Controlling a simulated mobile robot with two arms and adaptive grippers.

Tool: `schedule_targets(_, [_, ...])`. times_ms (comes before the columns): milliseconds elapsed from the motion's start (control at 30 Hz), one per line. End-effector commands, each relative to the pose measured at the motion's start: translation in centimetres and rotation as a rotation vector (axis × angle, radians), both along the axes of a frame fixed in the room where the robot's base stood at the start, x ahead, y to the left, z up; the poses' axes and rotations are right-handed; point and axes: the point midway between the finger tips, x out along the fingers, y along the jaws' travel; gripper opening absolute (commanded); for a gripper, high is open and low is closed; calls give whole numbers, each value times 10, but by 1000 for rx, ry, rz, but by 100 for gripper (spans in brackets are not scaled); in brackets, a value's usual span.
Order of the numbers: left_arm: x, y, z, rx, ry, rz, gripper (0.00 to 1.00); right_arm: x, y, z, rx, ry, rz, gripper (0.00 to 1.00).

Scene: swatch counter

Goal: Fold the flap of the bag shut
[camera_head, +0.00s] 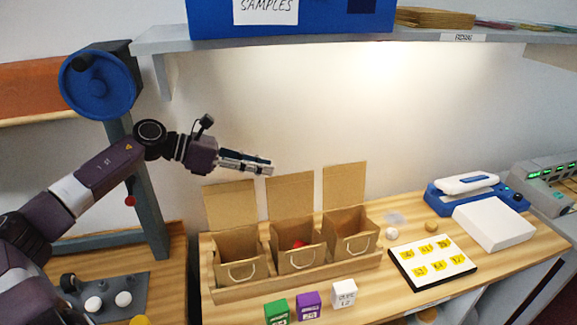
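Three brown paper bags stand in a row in a wooden holder (300,279): a left bag (238,250), a middle bag (298,261) and a right bag (350,243). Each has a pale handle on its front. Their flaps, left (230,206), middle (290,196) and right (344,186), all stand upright at the back. Something red (298,243) shows inside the middle bag. My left gripper (268,163) is above the left and middle flaps, pointing right, with nothing visible in it. Its fingers look close together, but their gap is unclear. My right gripper is out of view.
Green (277,311), purple (308,306) and white (344,293) blocks stand before the holder. A board with yellow labels (433,262), a white ball (392,233) and a blue-white device (475,195) lie right. A shelf (350,36) overhangs the counter. A blue-wheeled stand (97,82) is left.

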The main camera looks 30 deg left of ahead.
Motion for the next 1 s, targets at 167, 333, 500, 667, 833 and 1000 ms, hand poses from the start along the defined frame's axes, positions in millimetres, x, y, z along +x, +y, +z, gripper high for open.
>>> schedule_targets(167, [6, -5, -1, -2, -1, 1, 20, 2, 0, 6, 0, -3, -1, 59])
schedule_targets(333, [17, -16, -5, -2, -3, -1, 20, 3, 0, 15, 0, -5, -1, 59])
schedule_targets(500, [31, -29, -12, -3, -2, 1, 20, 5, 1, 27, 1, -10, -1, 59])
schedule_targets(667, [43, -41, -20, -4, -2, 0, 20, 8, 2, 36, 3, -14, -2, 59])
schedule_targets(833, [50, -47, -27, -1, 0, 1, 20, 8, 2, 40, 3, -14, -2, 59])
schedule_targets(1000, [52, -49, -29, 0, 0, 0, 20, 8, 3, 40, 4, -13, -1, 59])
